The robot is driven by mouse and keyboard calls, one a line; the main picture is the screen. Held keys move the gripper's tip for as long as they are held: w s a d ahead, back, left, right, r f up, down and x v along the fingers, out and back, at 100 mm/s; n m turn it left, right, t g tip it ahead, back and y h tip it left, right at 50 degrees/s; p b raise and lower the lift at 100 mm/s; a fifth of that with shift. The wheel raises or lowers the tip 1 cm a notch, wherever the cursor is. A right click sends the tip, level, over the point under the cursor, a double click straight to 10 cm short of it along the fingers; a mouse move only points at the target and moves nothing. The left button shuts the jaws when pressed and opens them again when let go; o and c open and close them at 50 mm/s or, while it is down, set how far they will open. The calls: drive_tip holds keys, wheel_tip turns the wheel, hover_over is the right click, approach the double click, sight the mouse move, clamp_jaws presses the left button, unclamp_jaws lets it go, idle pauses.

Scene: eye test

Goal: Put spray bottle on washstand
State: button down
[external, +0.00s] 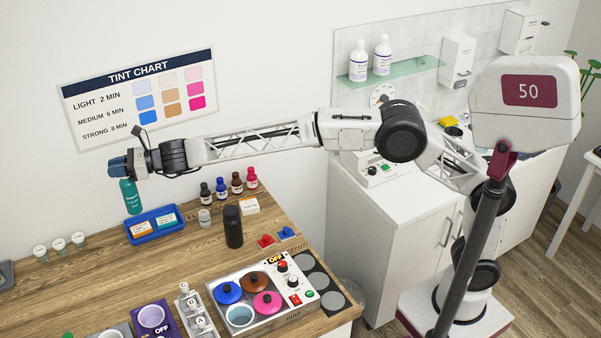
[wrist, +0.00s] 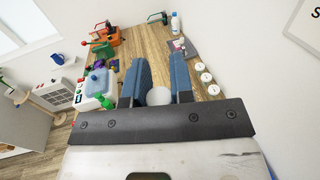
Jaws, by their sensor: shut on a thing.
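My gripper (external: 120,168) is at the far left of the external view, at the end of my outstretched arm. It is shut on a teal bottle (external: 130,197), which I take to be the spray bottle. The bottle hangs roughly upright beside the blue tray; its top is hidden by the fingers. In the wrist view a pale round shape (wrist: 158,97) shows between the two blue fingers. The white washstand (external: 400,245) stands at the right, behind my arm, with a tiled back panel. It is well away from the bottle.
The wooden counter (external: 130,290) holds a blue tray (external: 155,238) with small boxes, a dark cylinder (external: 233,226), small dropper bottles and a heater with coloured pots (external: 250,295). A glass shelf (external: 395,68) with two white bottles projects above the washstand. A control box (external: 382,172) stands on its top.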

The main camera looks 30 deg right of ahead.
drive_tip(key=w+d+r+m+t+h, duration=0.2)
drive_tip(key=d+t, duration=0.1)
drive_tip(key=d, duration=1)
drive_tip(key=w+d+r+m+t+h, duration=0.2)
drive_tip(key=w+d+m+t, duration=0.1)
drive_tip(key=d, duration=1.1)
drive_tip(key=w+d+r+m+t+h, duration=0.2)
drive_tip(key=w+d+r+t, duration=0.1)
drive_tip(key=d, duration=1)
drive_tip(key=shift+w+d+t, duration=0.25)
drive_tip(key=shift+d+t, duration=0.05)
drive_tip(key=shift+t, duration=0.1)
drive_tip(key=shift+r, duration=0.1)
